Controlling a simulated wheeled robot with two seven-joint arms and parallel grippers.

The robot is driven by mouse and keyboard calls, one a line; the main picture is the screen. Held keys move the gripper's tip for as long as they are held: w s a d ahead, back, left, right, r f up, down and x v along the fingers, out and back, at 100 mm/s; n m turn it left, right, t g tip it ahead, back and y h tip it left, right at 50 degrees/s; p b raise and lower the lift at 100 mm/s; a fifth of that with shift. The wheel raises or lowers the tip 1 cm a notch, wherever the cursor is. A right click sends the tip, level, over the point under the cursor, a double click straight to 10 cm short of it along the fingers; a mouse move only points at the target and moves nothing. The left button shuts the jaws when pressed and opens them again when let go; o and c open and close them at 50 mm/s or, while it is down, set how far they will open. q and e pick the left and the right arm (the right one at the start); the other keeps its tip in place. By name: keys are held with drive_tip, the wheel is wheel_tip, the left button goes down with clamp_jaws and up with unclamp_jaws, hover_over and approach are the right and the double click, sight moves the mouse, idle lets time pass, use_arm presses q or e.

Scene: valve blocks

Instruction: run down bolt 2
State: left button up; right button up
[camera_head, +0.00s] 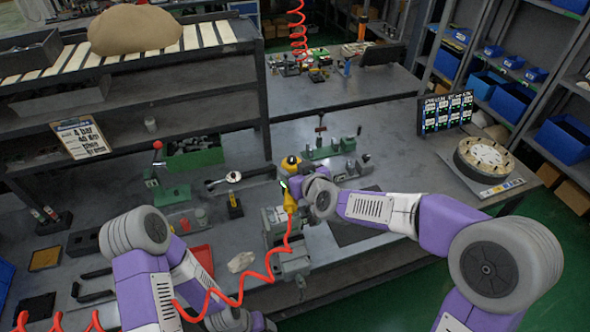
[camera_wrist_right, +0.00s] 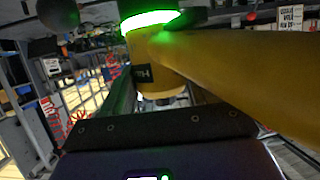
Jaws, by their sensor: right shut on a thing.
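My right gripper (camera_head: 300,183) is over the near middle of the bench, shut on a yellow power tool (camera_head: 289,200) with a red coiled hose. In the right wrist view the tool's yellow body (camera_wrist_right: 225,62) fills the upper part, with a green glowing ring (camera_wrist_right: 150,19). A grey-green valve block (camera_head: 279,222) sits just below the tool, close to the bench's front edge. The tool hides part of it. The bolts are too small or hidden, and I cannot tell whether the tool touches one. My left arm is at the lower left; its gripper does not show.
A green fixture (camera_head: 330,149) stands behind the tool. A red-knobbed lever press (camera_head: 165,180) is to the left. A round dial-like part (camera_head: 484,160) and a lit display (camera_head: 446,113) are at the right. The red hose (camera_head: 235,298) loops across the front. Bare bench lies right of centre.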

drive_tip(key=shift+f+b, duration=0.35)
drive_tip(key=shift+b, duration=0.05)
idle(1.9)
drive_tip(key=shift+r, duration=0.15)
idle(1.5)
